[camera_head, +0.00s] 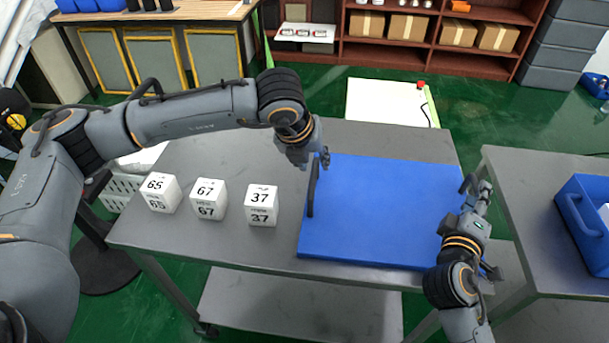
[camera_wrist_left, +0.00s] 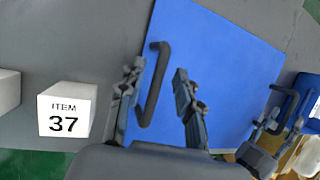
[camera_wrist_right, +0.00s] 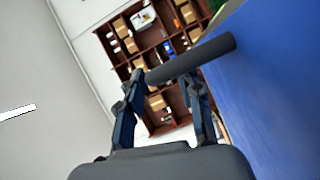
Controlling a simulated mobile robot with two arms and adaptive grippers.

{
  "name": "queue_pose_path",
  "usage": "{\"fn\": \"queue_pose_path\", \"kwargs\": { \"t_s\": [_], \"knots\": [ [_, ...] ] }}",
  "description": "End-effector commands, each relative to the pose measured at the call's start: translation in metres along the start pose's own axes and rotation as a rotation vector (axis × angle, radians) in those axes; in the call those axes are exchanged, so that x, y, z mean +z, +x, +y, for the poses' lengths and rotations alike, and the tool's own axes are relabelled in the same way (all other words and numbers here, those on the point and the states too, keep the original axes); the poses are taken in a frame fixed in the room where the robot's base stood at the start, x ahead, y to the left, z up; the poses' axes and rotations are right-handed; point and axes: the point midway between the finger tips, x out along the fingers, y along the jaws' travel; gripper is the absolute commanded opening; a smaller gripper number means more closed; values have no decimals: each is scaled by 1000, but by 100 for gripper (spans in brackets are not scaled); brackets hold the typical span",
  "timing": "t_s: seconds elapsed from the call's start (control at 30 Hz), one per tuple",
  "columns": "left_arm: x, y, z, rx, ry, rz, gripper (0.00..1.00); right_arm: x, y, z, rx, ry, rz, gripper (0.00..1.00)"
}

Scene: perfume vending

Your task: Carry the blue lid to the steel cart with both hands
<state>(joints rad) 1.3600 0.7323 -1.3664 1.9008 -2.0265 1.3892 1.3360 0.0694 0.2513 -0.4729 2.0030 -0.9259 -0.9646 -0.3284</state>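The blue lid (camera_head: 380,210) lies flat on the right part of a grey steel table (camera_head: 225,255). It has a dark handle at each side. My left gripper (camera_head: 318,160) is at the left handle (camera_head: 312,192). In the left wrist view, its open fingers (camera_wrist_left: 158,82) stand either side of this handle (camera_wrist_left: 153,95), with gaps. My right gripper (camera_head: 476,188) is at the lid's right edge. In the right wrist view, its fingers (camera_wrist_right: 165,82) are apart with the right handle (camera_wrist_right: 200,58) between them; contact is unclear. A second steel cart (camera_head: 520,190) stands to the right.
White cubes marked 65 (camera_head: 159,194), 67 (camera_head: 208,199) and 37 (camera_head: 261,205) stand left of the lid. A blue bin (camera_head: 580,215) sits on the right cart, with bare top beside it. A gap separates the cart from the table.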

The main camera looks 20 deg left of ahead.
Motion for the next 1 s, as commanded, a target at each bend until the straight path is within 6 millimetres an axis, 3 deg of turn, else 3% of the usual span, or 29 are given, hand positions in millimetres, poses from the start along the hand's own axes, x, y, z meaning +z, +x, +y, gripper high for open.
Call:
{"fn": "queue_pose_path", "kwargs": {
  "t_s": [0.3, 0.57, 0.77, 1.0],
  "knots": [
    [0, -66, 0, -1, 1, -2, 34, 0, 0, 0, 0, 0, 0, 35],
    [0, -89, 0, 1, 0, 0, 34, 0, -2, 0, -1, 0, 1, 35],
    [0, -90, 0, 1, 0, 0, 34, 0, -30, -1, -4, 3, 1, 35],
    [0, -90, 0, 1, 0, 0, 34, 0, -82, -2, -4, 1, 1, 35]
  ]
}}
